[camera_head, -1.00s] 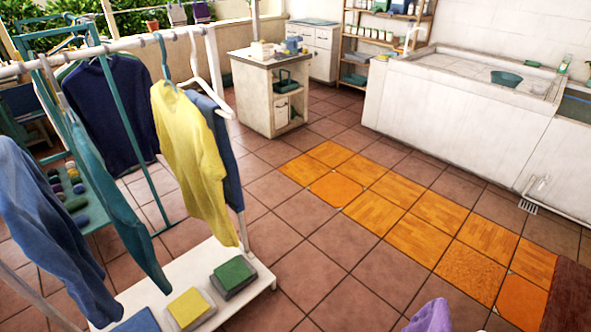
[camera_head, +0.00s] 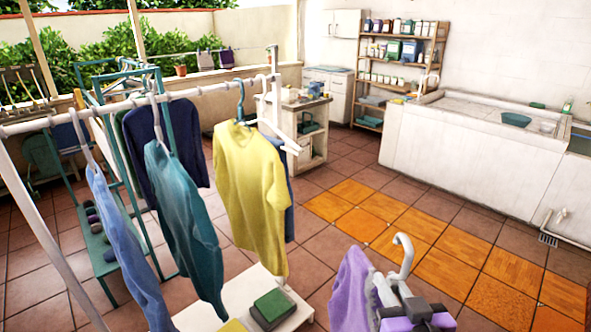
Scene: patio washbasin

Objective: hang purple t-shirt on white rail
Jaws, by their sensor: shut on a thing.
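The purple t-shirt (camera_head: 349,288) hangs on a pale hanger with a hook (camera_head: 403,252) at the lower middle right of the head view. My gripper (camera_head: 415,312) is shut on the hanger just below the hook, with the shirt to its left. The shirt's lower part is cut off by the frame. The white rail (camera_head: 205,90) runs across the upper left and carries several garments on hangers. My gripper and the shirt are apart from the rail, to its right and lower in the picture.
A yellow sweater (camera_head: 250,185), a teal one (camera_head: 187,230) and a light blue one (camera_head: 128,250) hang on the rail. An empty white hanger (camera_head: 290,132) is near its right end. The rack's white base shelf (camera_head: 215,312) holds folded cloths. Tiled floor is open to the right.

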